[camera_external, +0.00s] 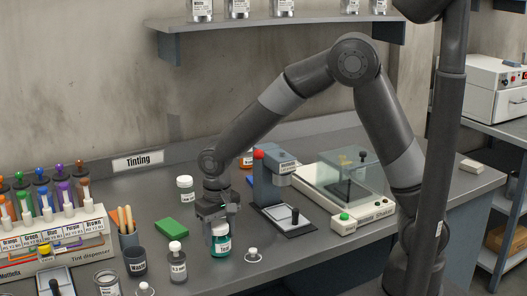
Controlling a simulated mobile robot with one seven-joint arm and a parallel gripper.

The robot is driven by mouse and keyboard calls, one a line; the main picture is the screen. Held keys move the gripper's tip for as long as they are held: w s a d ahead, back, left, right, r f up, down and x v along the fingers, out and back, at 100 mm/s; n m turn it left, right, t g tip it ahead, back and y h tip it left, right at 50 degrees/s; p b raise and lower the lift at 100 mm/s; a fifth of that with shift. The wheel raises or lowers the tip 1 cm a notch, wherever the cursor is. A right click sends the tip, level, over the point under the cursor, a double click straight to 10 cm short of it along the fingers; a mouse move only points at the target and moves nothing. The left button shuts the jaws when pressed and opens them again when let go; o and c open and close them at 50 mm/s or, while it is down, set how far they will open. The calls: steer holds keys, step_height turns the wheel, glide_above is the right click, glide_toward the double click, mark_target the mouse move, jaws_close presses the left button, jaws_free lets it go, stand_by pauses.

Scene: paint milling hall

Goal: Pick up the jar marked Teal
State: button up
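The teal jar (221,243) stands upright on the grey bench, with a pale lid and a white label that appears to read "Teal". My gripper (215,217) points down right at the jar's lid, slightly behind it in the picture. The fingers are small and dark here and partly hidden by the jar. I cannot tell whether they touch the lid or how far apart they are.
A small jar (177,262) and a dark cup (135,261) stand to the left, with a green block (174,226) behind. A white-lidded jar (185,188) stands further back. A device with a red knob (270,178) is close on the right, before the shaker (343,192).

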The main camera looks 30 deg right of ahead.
steer(key=c, duration=0.5)
steer(key=shift+r, duration=0.1)
